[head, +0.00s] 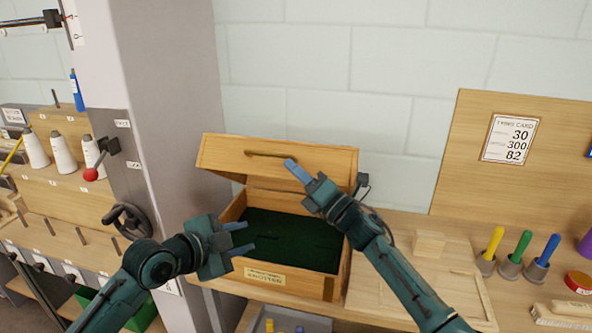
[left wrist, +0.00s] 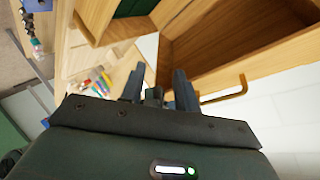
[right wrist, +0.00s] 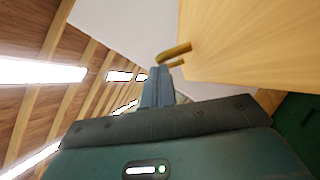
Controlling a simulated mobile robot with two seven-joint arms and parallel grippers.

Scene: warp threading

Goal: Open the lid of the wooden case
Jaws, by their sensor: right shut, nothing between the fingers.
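The wooden case (head: 318,287) stands on the bench with its dark green interior showing. Its wooden lid (head: 225,156) is raised at the back, leaving the case open. A brass-coloured handle (head: 268,155) is on the lid; it also shows in the left wrist view (left wrist: 225,94) and right wrist view (right wrist: 174,54). My right gripper (head: 289,164) is shut and empty, its tips close to the handle's right end; I cannot tell whether they touch the lid. My left gripper (head: 243,238) is open and empty, in front of the case's left part, its fingers apart in the left wrist view (left wrist: 159,84).
A grey column with a black handwheel (head: 127,220) stands left of the case. A light wooden board (head: 375,290) lies right of it. Yellow, green and blue handled tools (head: 521,250) stand further right. A grey tray (head: 265,325) is in front.

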